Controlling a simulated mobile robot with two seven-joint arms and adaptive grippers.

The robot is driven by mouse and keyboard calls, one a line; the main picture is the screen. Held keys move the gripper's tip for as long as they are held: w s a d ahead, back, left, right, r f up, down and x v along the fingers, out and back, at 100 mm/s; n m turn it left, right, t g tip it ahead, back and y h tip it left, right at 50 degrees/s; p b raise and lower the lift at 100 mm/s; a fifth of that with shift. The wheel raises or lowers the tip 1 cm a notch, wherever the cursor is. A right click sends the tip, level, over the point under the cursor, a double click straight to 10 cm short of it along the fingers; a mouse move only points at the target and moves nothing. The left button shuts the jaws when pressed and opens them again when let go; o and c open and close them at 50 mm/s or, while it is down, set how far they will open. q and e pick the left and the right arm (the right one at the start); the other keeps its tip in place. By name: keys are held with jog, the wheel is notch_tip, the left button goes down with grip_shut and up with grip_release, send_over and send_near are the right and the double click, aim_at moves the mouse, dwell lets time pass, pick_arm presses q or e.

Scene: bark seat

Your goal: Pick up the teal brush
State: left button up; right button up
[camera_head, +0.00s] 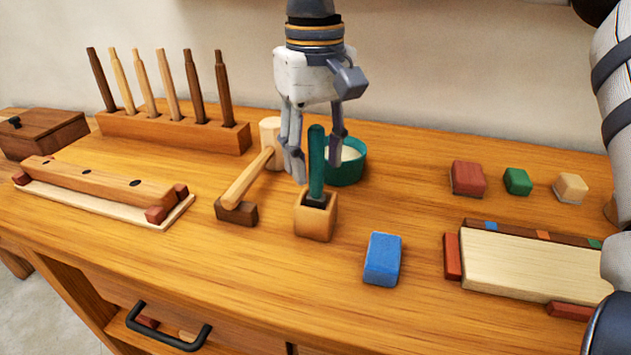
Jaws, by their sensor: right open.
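The teal brush (316,165) stands upright with its teal handle up. Its dark lower end sits in a small square wooden holder (316,221) on the bench. My right gripper (317,168) points down from the top of the camera_head view and is open. In the picture its fingers lie to the left and right of the handle, with the handle top below the palm. I cannot tell whether either finger touches the handle or how they line up in depth. My left gripper is not in view.
A teal bowl (354,170) is close behind the brush. A wooden mallet (246,178) lies just left. A blue block (382,259) is to the front right. A rack of upright sticks (175,132) stands at the back left. A pale board (530,265) is at the right.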

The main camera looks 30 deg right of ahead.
aim_at(317, 126)
notch_tip(317, 126, down, 3)
jog(key=shift+r, duration=0.2)
grip_shut()
notch_tip(317, 126, up, 10)
jog(key=shift+d+r, duration=0.1)
